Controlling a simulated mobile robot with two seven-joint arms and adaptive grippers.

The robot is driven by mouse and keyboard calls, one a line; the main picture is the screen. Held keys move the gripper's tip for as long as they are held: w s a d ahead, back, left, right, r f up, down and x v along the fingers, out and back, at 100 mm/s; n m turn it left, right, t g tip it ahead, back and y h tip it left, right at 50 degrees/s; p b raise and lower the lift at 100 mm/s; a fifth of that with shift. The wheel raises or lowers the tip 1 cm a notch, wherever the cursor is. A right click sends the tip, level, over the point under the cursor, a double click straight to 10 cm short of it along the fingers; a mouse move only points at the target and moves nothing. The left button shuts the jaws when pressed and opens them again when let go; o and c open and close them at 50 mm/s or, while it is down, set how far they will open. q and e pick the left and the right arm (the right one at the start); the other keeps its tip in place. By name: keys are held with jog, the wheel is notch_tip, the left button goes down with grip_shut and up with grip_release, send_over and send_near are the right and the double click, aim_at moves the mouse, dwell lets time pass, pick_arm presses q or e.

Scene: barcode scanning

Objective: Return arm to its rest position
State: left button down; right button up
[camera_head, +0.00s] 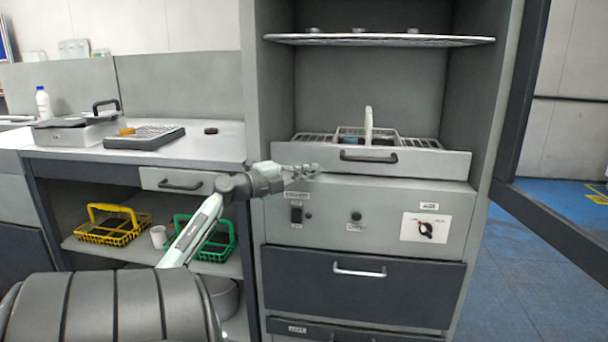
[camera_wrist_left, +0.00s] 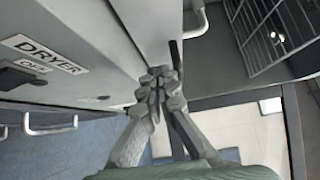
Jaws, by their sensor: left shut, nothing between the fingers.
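My left arm comes in from the lower left in the head view. Its gripper (camera_head: 308,170) is shut and empty, just in front of the dryer cabinet and left of the handle (camera_head: 368,157) of the pulled-out grey tray (camera_head: 440,163). I cannot tell whether it touches the tray front. In the left wrist view the closed fingers (camera_wrist_left: 160,76) point up toward a handle bar and hold nothing. My right gripper does not show in either view.
The cabinet's control panel (camera_head: 450,200) has a switch and a dial. Its dark door (camera_head: 516,110) stands open at right. At left a workbench (camera_head: 212,140) carries a bottle and trays, with a yellow basket (camera_head: 105,228) and a green basket (camera_head: 218,243) below. Open floor lies at right.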

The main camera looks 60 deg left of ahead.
pick_arm(q)
jog(key=shift+s+d, duration=0.15)
jog(key=shift+s, duration=1.05)
jog(key=shift+f, duration=0.1)
